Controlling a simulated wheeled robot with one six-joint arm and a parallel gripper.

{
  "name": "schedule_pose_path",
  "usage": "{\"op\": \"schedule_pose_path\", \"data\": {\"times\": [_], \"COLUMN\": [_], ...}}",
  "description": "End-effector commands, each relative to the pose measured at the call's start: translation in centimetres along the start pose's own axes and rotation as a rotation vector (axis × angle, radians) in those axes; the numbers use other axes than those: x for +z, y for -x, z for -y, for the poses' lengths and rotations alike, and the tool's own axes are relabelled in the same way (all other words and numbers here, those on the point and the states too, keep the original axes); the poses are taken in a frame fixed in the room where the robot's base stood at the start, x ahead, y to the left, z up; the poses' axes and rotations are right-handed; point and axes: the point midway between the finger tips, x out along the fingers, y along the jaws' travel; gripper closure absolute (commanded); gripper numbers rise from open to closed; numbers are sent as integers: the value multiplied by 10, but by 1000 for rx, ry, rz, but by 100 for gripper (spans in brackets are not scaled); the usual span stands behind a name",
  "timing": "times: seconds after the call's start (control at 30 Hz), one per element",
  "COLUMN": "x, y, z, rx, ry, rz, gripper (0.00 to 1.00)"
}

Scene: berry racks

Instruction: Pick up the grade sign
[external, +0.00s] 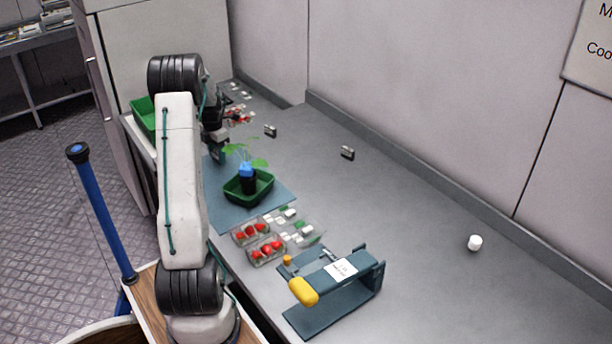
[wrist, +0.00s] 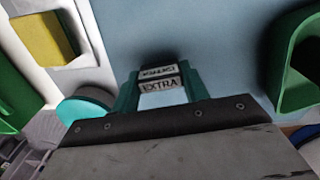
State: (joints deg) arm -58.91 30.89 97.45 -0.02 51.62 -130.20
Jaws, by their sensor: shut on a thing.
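The grade sign (wrist: 158,84) is a small pale plate with dark edges, lettered "EXTRA", in the middle of the wrist view. A second lettered strip shows along its upper part. My gripper (wrist: 158,94) has its two green fingers on either side of the sign and is shut on it. In the external view my gripper (external: 218,148) points down near the far left edge of the blue mat (external: 278,194), behind the potted plant. The sign itself cannot be made out there. Whether it touches the surface below cannot be told.
A green tray (external: 262,195) holding a potted plant (external: 248,180) stands on the mat close to my gripper. Strawberry punnets (external: 265,250) and a yellow-handled device (external: 350,272) are nearer. Two small signs (external: 270,131) (external: 347,153) stand further back. The right counter is mostly clear.

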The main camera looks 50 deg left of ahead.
Motion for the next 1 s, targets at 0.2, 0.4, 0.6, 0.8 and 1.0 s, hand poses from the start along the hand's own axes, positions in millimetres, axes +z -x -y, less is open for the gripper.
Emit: {"op": "schedule_pose_path", "data": {"times": [0.2, 0.4, 0.6, 0.8, 1.0], "x": [0, -33, -79, -114, -131], "y": [27, 34, 39, 42, 47], "z": [0, 21, 50, 74, 85], "rx": [2, -1, 1, 1, 1], "ry": [0, 2, 2, 1, 1], "rz": [1, -1, 0, 0, 1], "gripper": [77, 77, 77, 77, 77]}}
